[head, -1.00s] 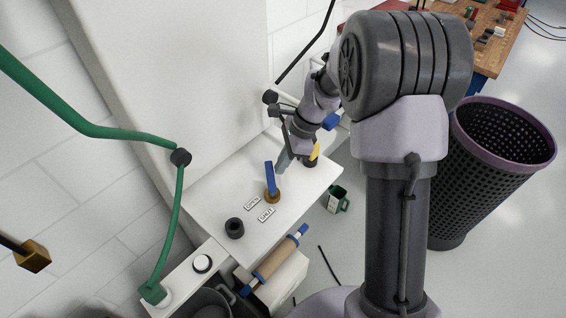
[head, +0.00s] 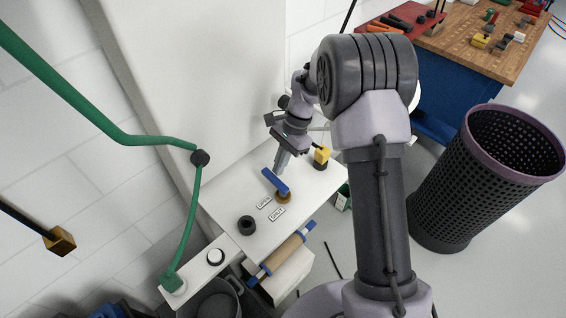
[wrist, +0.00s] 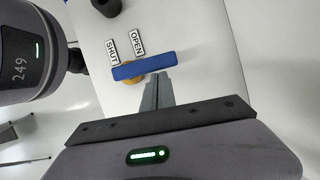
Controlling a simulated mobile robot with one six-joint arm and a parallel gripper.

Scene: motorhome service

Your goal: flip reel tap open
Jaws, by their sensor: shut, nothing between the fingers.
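The reel tap has a blue lever (head: 275,181) on a brass base (head: 284,197), set on the white top. In the wrist view the blue lever (wrist: 145,66) lies across, with the brass base (wrist: 130,81) showing below its left part. The OPEN label (head: 264,203) and the SHUT label (head: 277,214) are beside the tap; in the wrist view OPEN is near the lever's middle. My gripper (head: 280,167) is shut and empty. Its fingertips (wrist: 157,78) are at the lever's long side, touching or very close; I cannot tell which.
A black round fitting (head: 246,225) stands left of the labels. A yellow-topped fitting (head: 321,156) stands close right of my gripper. A tall white panel (head: 205,70) rises behind. A green hose (head: 190,215) runs down at left. A mesh bin (head: 475,180) stands right.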

